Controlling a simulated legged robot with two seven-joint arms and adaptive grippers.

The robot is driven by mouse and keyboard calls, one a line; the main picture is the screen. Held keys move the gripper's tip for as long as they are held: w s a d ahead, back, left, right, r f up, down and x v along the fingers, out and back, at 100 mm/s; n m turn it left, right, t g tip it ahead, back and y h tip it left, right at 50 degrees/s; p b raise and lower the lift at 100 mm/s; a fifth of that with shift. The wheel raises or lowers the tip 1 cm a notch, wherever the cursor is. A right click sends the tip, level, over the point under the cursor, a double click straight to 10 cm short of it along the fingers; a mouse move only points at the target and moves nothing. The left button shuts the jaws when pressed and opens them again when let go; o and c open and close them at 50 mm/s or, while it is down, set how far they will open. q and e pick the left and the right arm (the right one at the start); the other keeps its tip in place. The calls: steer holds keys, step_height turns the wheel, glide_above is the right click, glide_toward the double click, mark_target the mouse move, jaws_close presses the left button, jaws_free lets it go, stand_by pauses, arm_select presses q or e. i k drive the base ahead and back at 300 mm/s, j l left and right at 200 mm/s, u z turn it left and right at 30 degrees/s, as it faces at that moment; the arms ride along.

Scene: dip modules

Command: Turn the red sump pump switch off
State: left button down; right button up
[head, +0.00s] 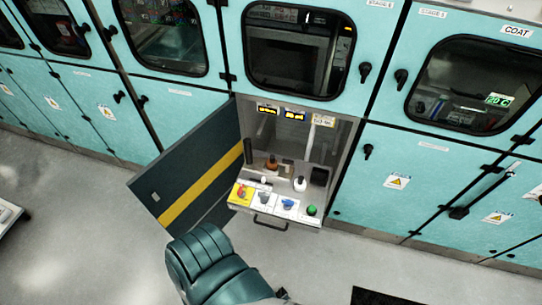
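A small red switch (241,191) sits on a yellow plate at the left end of a pull-out panel (272,206) in the open lower cabinet. It is too small to tell which way it is turned. Neither of my grippers shows in the head view. A teal ribbed part of my own body stands at the bottom, in front of the cabinet and below the panel.
Beside the red switch are a grey knob (264,197), a blue knob (287,204) and a green button (311,210). The panel has a dark front handle (270,223). The dark cabinet door (180,165) with a yellow stripe hangs open at left. Small bottles stand behind the panel.

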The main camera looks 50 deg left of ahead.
mark_target(239, 191)
steer(key=u, duration=2.05)
